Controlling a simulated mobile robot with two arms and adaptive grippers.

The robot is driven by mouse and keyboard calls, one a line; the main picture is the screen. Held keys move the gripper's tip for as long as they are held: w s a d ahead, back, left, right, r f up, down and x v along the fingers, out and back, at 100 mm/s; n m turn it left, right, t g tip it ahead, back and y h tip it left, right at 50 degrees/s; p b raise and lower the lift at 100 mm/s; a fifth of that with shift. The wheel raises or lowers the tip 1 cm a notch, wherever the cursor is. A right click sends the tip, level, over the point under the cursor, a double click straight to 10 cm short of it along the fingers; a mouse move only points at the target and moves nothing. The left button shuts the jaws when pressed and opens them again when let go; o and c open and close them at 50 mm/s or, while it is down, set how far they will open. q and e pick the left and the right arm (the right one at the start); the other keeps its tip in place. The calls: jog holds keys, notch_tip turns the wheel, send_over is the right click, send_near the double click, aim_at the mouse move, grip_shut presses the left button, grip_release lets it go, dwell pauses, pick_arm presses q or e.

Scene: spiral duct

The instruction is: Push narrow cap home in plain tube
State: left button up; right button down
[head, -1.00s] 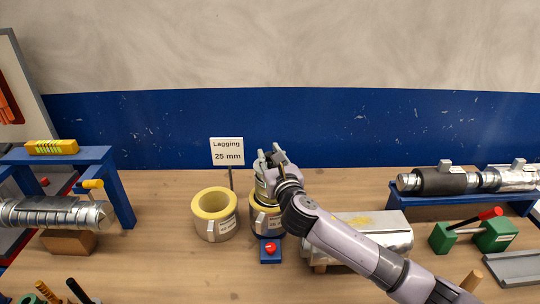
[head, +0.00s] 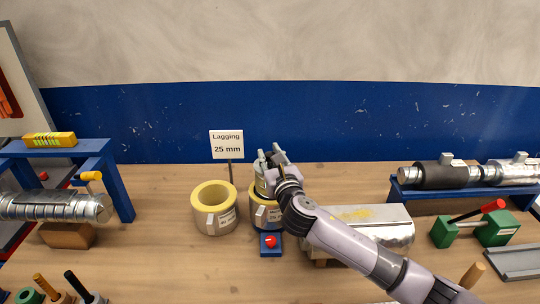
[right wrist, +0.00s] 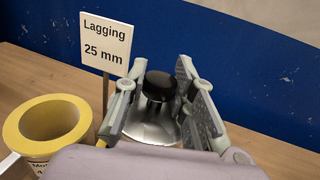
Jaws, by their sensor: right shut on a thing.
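My right gripper (head: 272,160) is above the right of two yellow-lined tubes (head: 265,215) in the head view. Its fingers (right wrist: 165,95) stand on both sides of a silver cap (right wrist: 150,128) with a black knob (right wrist: 159,85) in the right wrist view, and the gripper is shut on the cap. In the head view the silver cap (head: 261,186) shows below the fingers, at the tube's mouth. How deep it sits is hidden. The other yellow-lined tube (head: 214,210) stands open and upright to the left. My left gripper is not in view.
A "Lagging 25 mm" sign (head: 227,145) stands behind the tubes. A blue block with a red button (head: 270,242) is in front. The front middle of the table is clear.

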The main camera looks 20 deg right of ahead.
jog(key=c, duration=1.2)
grip_release()
jog(key=shift+f, duration=0.1)
jog(key=shift+c, duration=0.2)
jog(key=s, duration=1.2)
jog(key=shift+a, duration=0.1)
